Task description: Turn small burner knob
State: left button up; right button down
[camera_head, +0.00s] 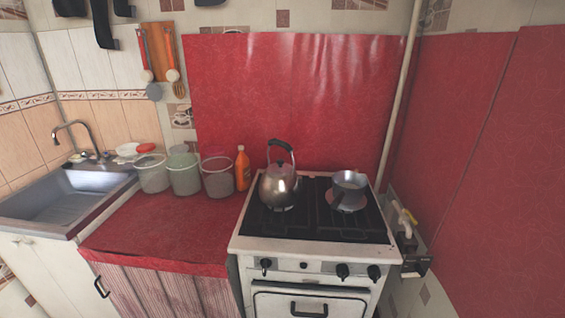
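A white gas stove (315,248) stands right of centre with a black grate on top. Its front panel carries black knobs: one at the left (266,263), and two at the right, one nearer the middle (342,270) and one near the right corner (374,272). A small round button-like part (303,266) sits between them. I cannot tell which knob belongs to the small burner. A metal kettle (279,187) stands on the left burners, and a small metal pot (348,188) stands on the right burners. Neither of my grippers shows in the head view.
A red oilcloth counter (160,235) lies left of the stove, with clear room in front. Plastic tubs (185,175) and an orange bottle (242,168) stand at its back. A metal sink (65,195) is at far left.

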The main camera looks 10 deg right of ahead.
aim_at(373, 272)
jog(key=z, duration=1.2)
